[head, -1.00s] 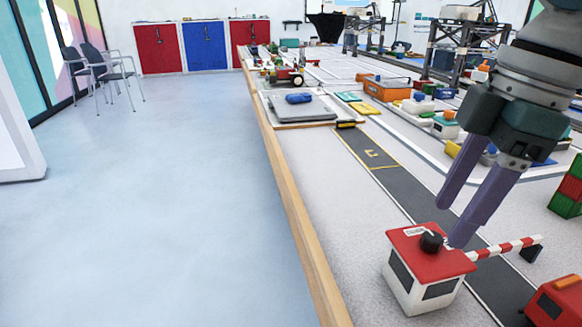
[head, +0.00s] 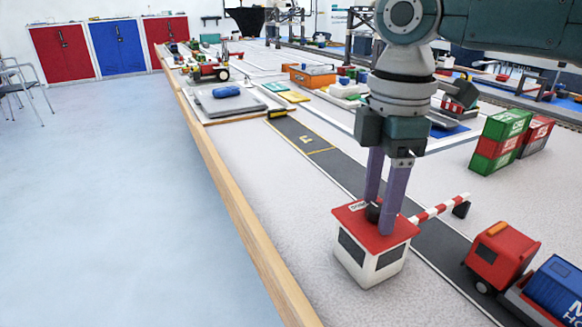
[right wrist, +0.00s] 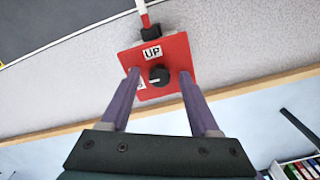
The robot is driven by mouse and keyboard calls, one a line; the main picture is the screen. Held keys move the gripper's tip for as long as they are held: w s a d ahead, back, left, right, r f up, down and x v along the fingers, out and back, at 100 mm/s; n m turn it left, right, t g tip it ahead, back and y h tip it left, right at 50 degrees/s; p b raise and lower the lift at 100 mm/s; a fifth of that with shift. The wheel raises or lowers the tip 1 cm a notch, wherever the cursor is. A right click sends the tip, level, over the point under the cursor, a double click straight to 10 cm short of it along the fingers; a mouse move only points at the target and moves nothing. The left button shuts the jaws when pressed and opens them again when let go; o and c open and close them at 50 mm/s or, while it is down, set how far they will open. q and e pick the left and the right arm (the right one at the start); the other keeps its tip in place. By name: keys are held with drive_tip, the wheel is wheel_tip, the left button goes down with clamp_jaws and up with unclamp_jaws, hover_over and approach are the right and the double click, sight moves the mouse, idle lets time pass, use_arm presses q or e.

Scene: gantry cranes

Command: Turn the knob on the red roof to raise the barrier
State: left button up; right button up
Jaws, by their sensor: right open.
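The small white booth (head: 355,262) has a red roof (head: 350,216) with a black knob (head: 373,212) on top. The right wrist view shows the knob (right wrist: 158,75) between an "UP" label (right wrist: 152,53) and the near roof edge; another label at left is mostly hidden by a finger. The red-and-white barrier (head: 438,209) lies low across the road, its far end at a black post. My right gripper (head: 380,218) points down, open, its purple fingers on either side of the knob with gaps showing. My left gripper is out of view.
A red truck (head: 503,255) with a blue container stands right of the booth. Red and green containers (head: 500,142) stand further back. The table's wooden edge (head: 225,205) runs along the left, with open floor beyond.

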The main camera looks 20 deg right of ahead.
drive_tip(key=shift+c, duration=0.4)
clamp_jaws()
